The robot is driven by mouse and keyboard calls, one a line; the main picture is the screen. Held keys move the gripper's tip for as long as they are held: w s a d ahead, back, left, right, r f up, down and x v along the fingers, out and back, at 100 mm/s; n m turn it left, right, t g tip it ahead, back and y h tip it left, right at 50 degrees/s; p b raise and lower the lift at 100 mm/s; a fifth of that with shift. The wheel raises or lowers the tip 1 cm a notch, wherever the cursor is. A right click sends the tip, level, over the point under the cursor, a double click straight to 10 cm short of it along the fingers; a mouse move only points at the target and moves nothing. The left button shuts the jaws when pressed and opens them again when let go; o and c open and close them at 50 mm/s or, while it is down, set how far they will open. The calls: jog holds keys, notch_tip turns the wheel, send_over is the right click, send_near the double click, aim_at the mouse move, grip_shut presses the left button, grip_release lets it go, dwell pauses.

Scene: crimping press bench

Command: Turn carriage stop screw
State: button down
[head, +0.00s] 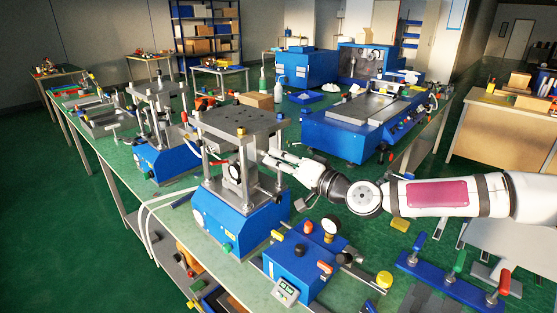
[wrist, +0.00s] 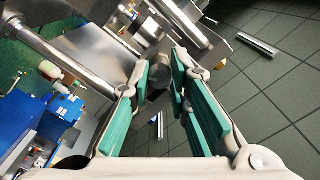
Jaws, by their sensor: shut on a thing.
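A bench press with a blue base (head: 240,222), bright steel columns and a thick grey top plate (head: 240,121) stands on the green bench. My gripper (head: 268,158) reaches in from the right at the press's right-hand column. In the wrist view, my gripper's teal-padded fingers (wrist: 161,76) close around a dark round knob (wrist: 151,68), which appears to be the carriage stop screw. Its far end is partly hidden by the fingers and metal parts. A steel column (wrist: 66,62) runs close by on the left. In the head view the screw is hidden behind the press and fingers.
A blue box with gauge and knobs (head: 300,262) stands in front right of the press. A second press (head: 160,150) stands to its left, and a large blue machine (head: 350,130) behind right. A blue rack with coloured handles (head: 445,285) lies at lower right.

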jog(key=m+p, duration=0.1)
jog(key=m, duration=0.5)
jog(key=shift+r, duration=0.1)
dwell(0.5)
jog(key=c, duration=1.5)
grip_release()
jog(key=v, duration=1.2)
